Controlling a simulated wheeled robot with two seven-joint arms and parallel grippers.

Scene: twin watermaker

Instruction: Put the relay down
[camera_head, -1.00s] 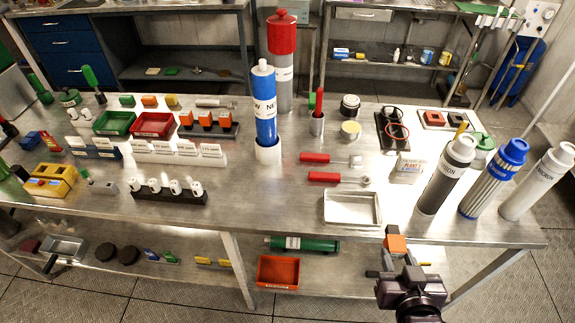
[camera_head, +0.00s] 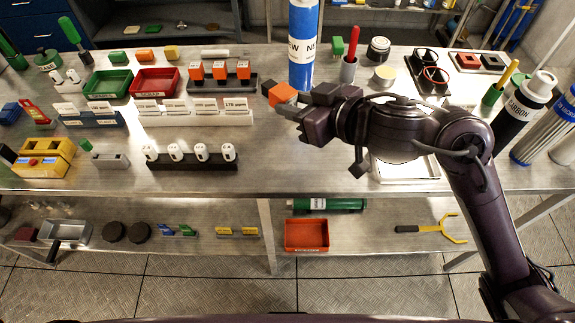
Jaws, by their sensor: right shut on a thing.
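The relay is an orange block with a dark part (camera_head: 282,94). My right gripper (camera_head: 290,103) is shut on it and holds it over the bench, just in front of the blue cylinder. I cannot tell whether the relay touches anything below. Several similar orange-topped relays stand in a dark rack (camera_head: 222,84) to the left of the gripper. My right arm comes in from the lower right and hides part of the bench. My left gripper is not in view.
The blue cylinder (camera_head: 303,50) stands close behind the relay. A white labelled card row (camera_head: 195,114) and a dark holder with white knobs (camera_head: 192,164) lie to the left. A white tray (camera_head: 425,168) is partly hidden under my arm. Bare bench (camera_head: 290,165) shows in front.

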